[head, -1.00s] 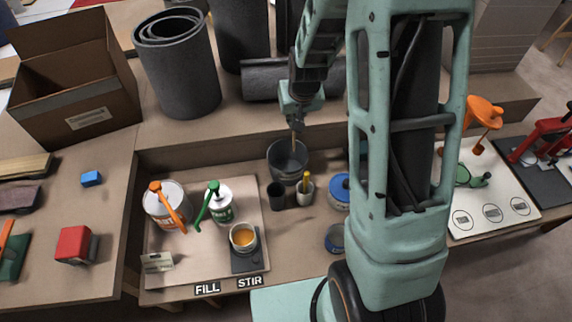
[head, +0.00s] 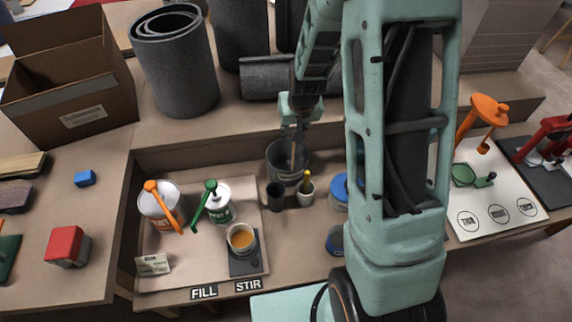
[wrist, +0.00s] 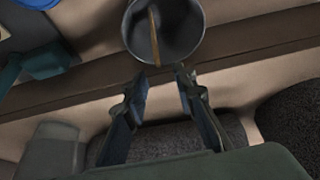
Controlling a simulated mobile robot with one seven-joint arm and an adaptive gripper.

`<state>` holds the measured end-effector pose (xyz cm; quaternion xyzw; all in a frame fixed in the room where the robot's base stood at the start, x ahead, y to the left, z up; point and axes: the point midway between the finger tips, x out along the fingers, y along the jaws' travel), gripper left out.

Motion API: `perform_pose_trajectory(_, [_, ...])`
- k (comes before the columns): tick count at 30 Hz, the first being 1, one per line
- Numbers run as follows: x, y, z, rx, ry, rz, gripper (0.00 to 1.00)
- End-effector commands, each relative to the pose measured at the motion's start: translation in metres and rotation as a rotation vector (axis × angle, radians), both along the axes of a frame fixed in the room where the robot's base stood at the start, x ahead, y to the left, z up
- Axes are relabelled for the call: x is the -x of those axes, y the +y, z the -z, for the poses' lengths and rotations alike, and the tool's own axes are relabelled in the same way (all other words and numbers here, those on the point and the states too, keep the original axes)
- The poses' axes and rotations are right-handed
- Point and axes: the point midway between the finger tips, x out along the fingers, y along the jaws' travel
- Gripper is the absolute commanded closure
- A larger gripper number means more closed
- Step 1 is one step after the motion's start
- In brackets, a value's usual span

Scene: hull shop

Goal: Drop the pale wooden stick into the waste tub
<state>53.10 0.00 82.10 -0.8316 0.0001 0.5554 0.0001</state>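The waste tub (head: 275,160) is a round dark-grey bucket at the back of the work surface. In the wrist view its open mouth (wrist: 184,32) is at the top middle. The pale wooden stick (wrist: 154,35) lies across the mouth in that view, its near end past the near rim. In the head view the stick (head: 293,158) stands nearly upright in the tub's opening. My gripper (wrist: 162,76) is open, its two fingers wide apart with the stick's near end just beyond the tips. Whether the stick rests on the rim or is still falling I cannot tell.
A dark cup (head: 275,196) and a pale cup with a yellow-handled tool (head: 306,193) stand just in front of the tub. Blue-lidded tins (head: 339,188) are to the right. A tray (head: 165,275) with paint cans is at left. Grey rolls (head: 265,82) lie behind.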

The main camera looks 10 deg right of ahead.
Motion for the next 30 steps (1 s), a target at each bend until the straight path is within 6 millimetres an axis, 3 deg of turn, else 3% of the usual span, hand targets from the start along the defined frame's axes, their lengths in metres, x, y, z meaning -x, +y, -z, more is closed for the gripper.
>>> perform_pose_trajectory(11, [0.004, 0.000, -0.013, 0.000, -0.002, -0.001, 0.75])
perform_pose_trajectory(30, [0.041, 0.000, -0.102, 0.000, -0.002, -0.001, 0.75])
